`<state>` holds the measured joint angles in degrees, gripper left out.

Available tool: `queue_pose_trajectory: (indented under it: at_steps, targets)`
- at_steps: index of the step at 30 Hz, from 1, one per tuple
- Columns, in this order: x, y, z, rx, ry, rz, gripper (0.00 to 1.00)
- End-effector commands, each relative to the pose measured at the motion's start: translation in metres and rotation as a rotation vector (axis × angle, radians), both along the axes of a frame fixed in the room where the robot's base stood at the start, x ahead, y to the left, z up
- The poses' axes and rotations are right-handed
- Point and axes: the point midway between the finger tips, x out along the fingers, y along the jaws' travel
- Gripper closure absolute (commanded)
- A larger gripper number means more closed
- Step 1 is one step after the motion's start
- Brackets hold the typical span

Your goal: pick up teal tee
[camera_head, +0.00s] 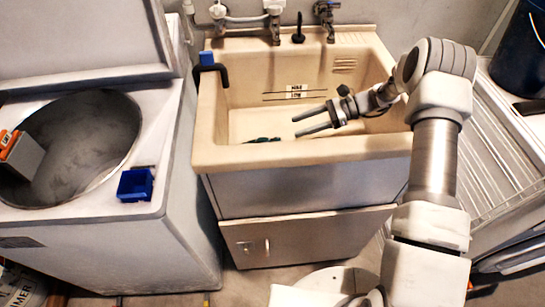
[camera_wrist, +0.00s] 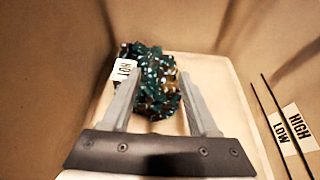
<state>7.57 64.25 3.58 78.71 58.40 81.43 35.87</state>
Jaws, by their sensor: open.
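The teal tee (camera_wrist: 152,82) is a crumpled, dark teal patterned cloth with some brownish patches. It lies in the cream sink basin (camera_head: 235,153). In the head view only a small dark teal strip of the tee (camera_head: 263,140) shows above the front rim; the rest is hidden. My gripper (camera_head: 297,126) is open inside the basin, to the right of that strip. In the wrist view the fingers of my gripper (camera_wrist: 158,80) frame the tee from both sides. I cannot tell whether they touch it.
Basin walls stand close around my gripper. A black hooked pipe (camera_head: 213,72) hangs over the left rim, and taps (camera_head: 327,18) stand at the back. A washer (camera_head: 165,190) with an open lid and a blue box (camera_head: 135,184) is at left. A white rack (camera_head: 495,165) is at right.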

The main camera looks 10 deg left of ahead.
Motion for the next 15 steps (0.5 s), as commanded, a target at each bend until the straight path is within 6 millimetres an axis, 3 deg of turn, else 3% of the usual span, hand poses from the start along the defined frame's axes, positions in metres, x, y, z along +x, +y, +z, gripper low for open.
queue_pose_trajectory:
  at_steps: [9,15]
  targets:
    - [-0.013,0.045,-0.021,0.002,0.005,0.002,0.40]
    - [-0.016,0.060,-0.027,0.001,0.003,0.000,0.40]
